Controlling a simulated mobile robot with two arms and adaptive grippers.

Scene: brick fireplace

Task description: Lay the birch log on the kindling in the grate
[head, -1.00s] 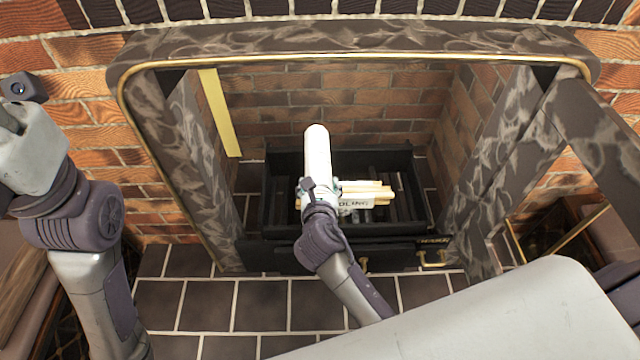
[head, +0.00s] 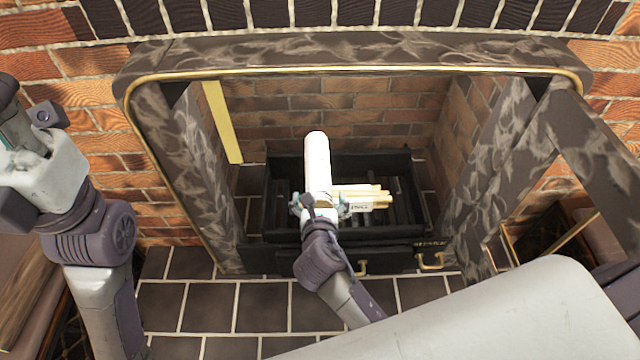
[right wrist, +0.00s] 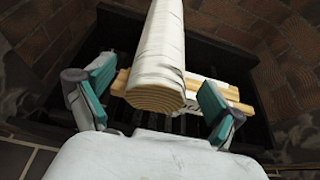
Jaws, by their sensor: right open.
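The pale birch log (head: 317,158) lies lengthwise, pointing to the back wall, across the kindling (head: 370,193) in the black grate (head: 268,190). The kindling is a labelled bundle of light sticks, with ends showing on both sides of the log in the right wrist view (right wrist: 233,93). My right gripper (head: 320,206) is open at the log's near end. In the right wrist view its teal-padded fingers (right wrist: 152,105) stand on either side of the log (right wrist: 163,50), apart from it. My left arm shows at the left edge; its fingers are out of view.
A dark marbled surround (head: 350,52) with brass trim frames the fireplace opening. A brass strip (head: 222,122) stands inside at the left. Brass handles (head: 430,262) sit on the grate's front. Dark floor tiles (head: 262,306) in front are clear.

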